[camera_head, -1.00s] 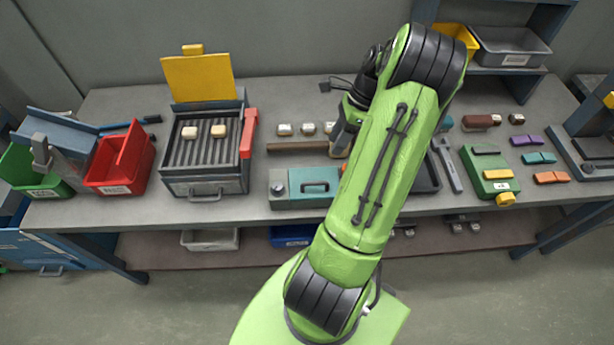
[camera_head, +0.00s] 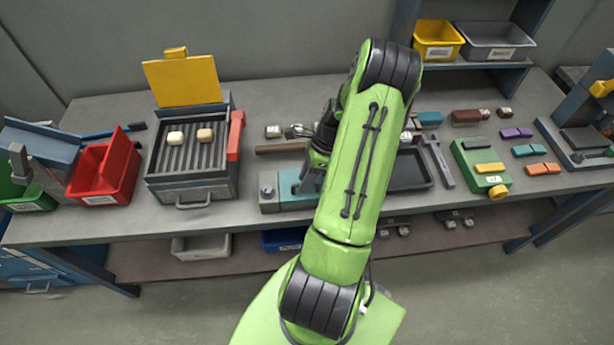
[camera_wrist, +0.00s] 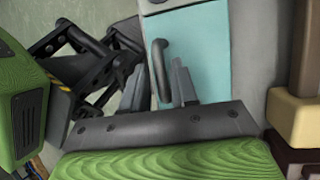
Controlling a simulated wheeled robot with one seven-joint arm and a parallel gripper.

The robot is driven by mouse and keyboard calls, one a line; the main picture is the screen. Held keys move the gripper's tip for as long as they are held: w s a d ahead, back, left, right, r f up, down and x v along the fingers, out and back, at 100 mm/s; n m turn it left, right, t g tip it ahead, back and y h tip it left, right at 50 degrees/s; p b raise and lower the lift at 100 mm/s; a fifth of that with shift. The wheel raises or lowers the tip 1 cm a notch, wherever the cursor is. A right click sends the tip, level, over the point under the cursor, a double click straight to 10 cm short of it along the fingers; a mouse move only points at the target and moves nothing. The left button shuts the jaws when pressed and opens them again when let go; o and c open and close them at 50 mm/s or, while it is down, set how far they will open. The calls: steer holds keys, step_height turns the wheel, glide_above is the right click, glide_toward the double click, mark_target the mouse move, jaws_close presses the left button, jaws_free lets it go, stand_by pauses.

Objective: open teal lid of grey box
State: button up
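The grey box (camera_head: 268,206) stands at the front of the bench, left of my arm, with its teal lid (camera_head: 289,186) lying closed on top. The arm covers the box's right part. In the wrist view the teal lid (camera_wrist: 205,50) fills the upper middle, with a dark curved handle (camera_wrist: 160,52) near its left edge. My gripper (camera_wrist: 170,84) is over the lid at the handle. Its two fingers are apart, and the handle's lower part shows between them. I cannot tell if they touch it. In the head view the gripper is mostly hidden by the arm.
A grill-like tray (camera_head: 190,190) with a raised yellow lid (camera_head: 183,82) and a red bin (camera_head: 108,172) stand to the left. A brown-handled tool (camera_head: 280,149) lies behind the box. A dark tray (camera_head: 410,172) is close on the right.

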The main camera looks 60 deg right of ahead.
jaws_close()
steer(key=shift+r, duration=0.15)
